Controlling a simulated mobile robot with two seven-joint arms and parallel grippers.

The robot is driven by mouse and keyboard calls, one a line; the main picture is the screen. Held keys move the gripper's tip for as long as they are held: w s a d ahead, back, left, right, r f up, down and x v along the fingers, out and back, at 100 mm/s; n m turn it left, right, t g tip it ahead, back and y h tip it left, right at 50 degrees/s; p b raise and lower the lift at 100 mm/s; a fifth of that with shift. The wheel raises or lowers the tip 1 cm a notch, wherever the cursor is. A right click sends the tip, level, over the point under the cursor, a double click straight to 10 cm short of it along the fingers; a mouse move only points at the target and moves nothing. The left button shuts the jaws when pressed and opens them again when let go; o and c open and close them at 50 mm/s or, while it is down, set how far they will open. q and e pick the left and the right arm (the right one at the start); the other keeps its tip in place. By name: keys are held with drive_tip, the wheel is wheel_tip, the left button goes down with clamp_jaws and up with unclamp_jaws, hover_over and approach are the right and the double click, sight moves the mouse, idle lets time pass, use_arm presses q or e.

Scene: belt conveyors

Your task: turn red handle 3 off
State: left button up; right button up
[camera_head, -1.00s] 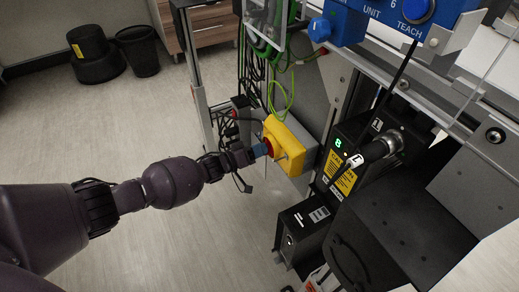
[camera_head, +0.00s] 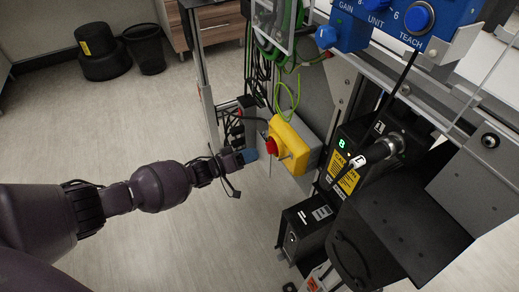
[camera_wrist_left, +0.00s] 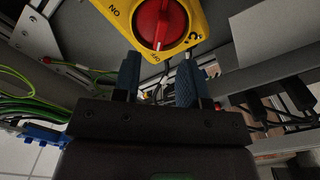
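The red handle (camera_head: 271,146) sits on the front of a yellow switch box (camera_head: 290,140) in the head view. In the left wrist view the round red handle (camera_wrist_left: 160,22) is at the top on the yellow plate (camera_wrist_left: 200,30). Its raised grip runs nearly up and down the picture, its lower end by the OFF mark; ON is at upper left. My left gripper (camera_head: 249,155) is just left of the handle and apart from it. In the wrist view its blue fingertips (camera_wrist_left: 159,78) are spread with nothing between them. My right gripper is not in view.
A black box with a green digit (camera_head: 368,155) and a thick connector stands right of the switch box. A smaller black box (camera_head: 305,228) is below. Cables (camera_head: 262,70) hang behind, and a metal post (camera_head: 205,90) stands at left.

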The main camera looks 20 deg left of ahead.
use_arm(q)
drive_tip(key=v, duration=0.5)
drive_tip(key=shift+s+p, duration=0.1)
drive_tip(key=shift+p, duration=0.25)
drive_tip(key=shift+f, duration=0.1)
